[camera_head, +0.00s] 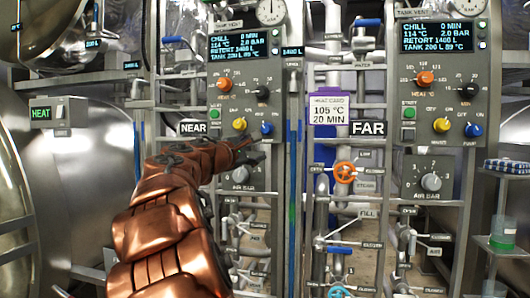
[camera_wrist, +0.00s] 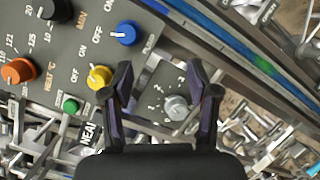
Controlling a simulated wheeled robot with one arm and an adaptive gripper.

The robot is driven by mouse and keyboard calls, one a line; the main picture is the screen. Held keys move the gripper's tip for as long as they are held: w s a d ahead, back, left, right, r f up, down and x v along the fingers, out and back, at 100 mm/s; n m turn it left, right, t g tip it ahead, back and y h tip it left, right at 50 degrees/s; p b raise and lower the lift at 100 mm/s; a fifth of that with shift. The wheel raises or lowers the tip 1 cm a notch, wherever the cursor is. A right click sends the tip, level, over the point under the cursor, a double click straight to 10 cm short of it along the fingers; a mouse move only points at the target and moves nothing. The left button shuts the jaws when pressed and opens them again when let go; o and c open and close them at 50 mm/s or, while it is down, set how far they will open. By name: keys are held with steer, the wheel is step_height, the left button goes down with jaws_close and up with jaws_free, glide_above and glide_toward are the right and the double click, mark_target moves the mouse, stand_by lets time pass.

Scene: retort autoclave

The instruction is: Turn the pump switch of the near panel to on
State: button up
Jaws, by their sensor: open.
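The near panel (camera_head: 243,110) stands left of centre in the head view, beside a NEAR sign. Its blue switch (camera_head: 266,128), at the lower right, appears to be the pump switch. In the wrist view the blue switch (camera_wrist: 124,33) is at the upper middle, and its white mark points left, roughly toward the OFF lettering. My gripper (camera_head: 250,150) is just below the blue switch in the head view. In the wrist view my gripper (camera_wrist: 162,78) is open and empty, its fingers apart on either side of the grey air knob (camera_wrist: 176,107). No contact with the blue switch shows.
A yellow switch (camera_wrist: 99,77) lies beside the left finger, with a green button (camera_wrist: 70,105) further left. An orange knob (camera_head: 224,84) and a black knob (camera_head: 262,91) are higher on the panel. Blue vertical pipes (camera_head: 293,180) and an orange valve wheel (camera_head: 344,172) stand to the right.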

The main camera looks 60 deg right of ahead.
mark_target(264, 130)
steer(key=d+r, duration=0.1)
steer(key=d, duration=0.1)
steer(key=w+d+r+n+h, duration=0.1)
steer(key=d+r, duration=0.1)
steer(key=d, duration=0.1)
steer(key=w+d+r+n+h+b, duration=0.1)
steer(key=d, duration=0.1)
steer(key=shift+d+r, duration=0.2)
steer(key=shift+r, duration=0.15)
steer(key=shift+w+d+r, duration=0.1)
steer(key=shift+w+d, duration=0.05)
steer(key=shift+d, duration=0.55)
steer(key=shift+d+r, duration=0.15)
steer(key=shift+d, duration=0.2)
jaws_close()
